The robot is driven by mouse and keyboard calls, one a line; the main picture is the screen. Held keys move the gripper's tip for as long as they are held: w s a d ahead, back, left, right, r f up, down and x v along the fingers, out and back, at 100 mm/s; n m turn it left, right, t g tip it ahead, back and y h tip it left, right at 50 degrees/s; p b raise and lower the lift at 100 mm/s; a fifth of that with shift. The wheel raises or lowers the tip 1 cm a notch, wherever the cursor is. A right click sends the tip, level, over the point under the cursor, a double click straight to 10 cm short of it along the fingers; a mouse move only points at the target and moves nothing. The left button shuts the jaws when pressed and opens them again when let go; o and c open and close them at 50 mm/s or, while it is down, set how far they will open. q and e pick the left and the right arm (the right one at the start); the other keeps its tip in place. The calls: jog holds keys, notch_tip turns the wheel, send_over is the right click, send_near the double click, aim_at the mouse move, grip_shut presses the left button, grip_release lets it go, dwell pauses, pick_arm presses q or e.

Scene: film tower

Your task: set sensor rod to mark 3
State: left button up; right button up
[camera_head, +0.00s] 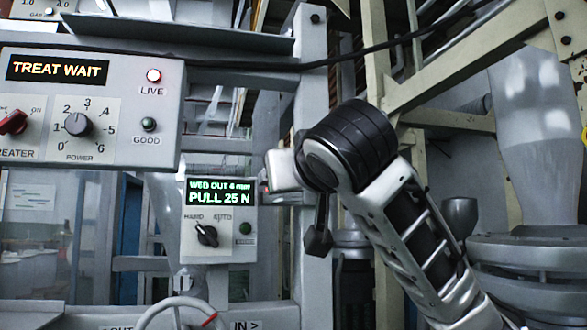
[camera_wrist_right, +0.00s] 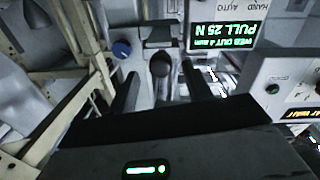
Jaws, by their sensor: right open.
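My right gripper (camera_wrist_right: 161,82) is open in the right wrist view, with one dark finger on each side of a dark rounded knob (camera_wrist_right: 160,66). The knob sits on a grey mount, and there seems to be a gap between it and the fingers. I cannot tell for sure whether it belongs to the sensor rod. No numbered marks for the rod can be read. In the head view my right wrist hides most of this spot. My left gripper is not in view.
A web panel (camera_head: 219,221) reads "WEB OUT 4 mm, PULL 25 N". A handwheel (camera_head: 178,304) is low in the head view. Beige frame beams (camera_head: 440,82) stand at right.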

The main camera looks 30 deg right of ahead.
pick_arm(q)
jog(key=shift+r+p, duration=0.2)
jog(key=shift+p, duration=0.2)
pick_arm(e)
jog(key=shift+x, duration=2.05)
